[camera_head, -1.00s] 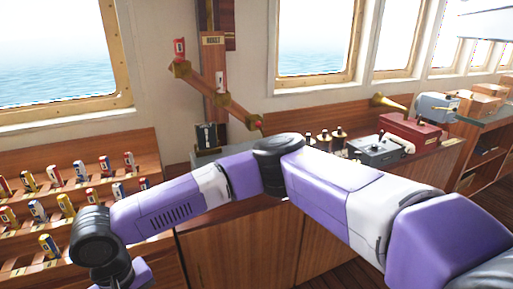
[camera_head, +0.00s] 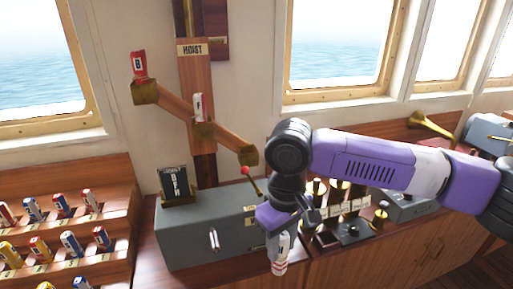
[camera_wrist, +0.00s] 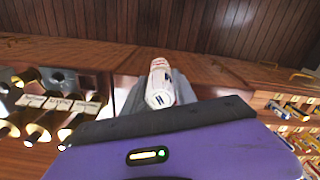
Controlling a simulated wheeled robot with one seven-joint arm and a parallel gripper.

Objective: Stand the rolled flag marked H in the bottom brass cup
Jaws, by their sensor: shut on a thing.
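My gripper (camera_head: 284,236) is shut on a rolled flag (camera_head: 280,256), white with red bands at its lower end. The flag hangs roughly upright in front of the grey cabinet. In the wrist view the flag (camera_wrist: 160,84) sits between the fingers; its dark mark is too small to read surely. The HOIST post (camera_head: 193,70) carries a slanting wooden arm with three brass cups. The top cup (camera_head: 146,94) holds a red flag (camera_head: 138,66), and the middle cup (camera_head: 204,129) a white one (camera_head: 198,106). The bottom cup (camera_head: 248,156) shows no flag and is up and left of my gripper.
A red-knobbed lever (camera_head: 246,171) stands just below the bottom cup. A dark letter card (camera_head: 174,184) stands on the grey cabinet (camera_head: 185,236). A stepped rack (camera_head: 110,262) of rolled flags is at left. Brass-topped controls (camera_head: 338,190) and a brass horn (camera_head: 428,123) are at right.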

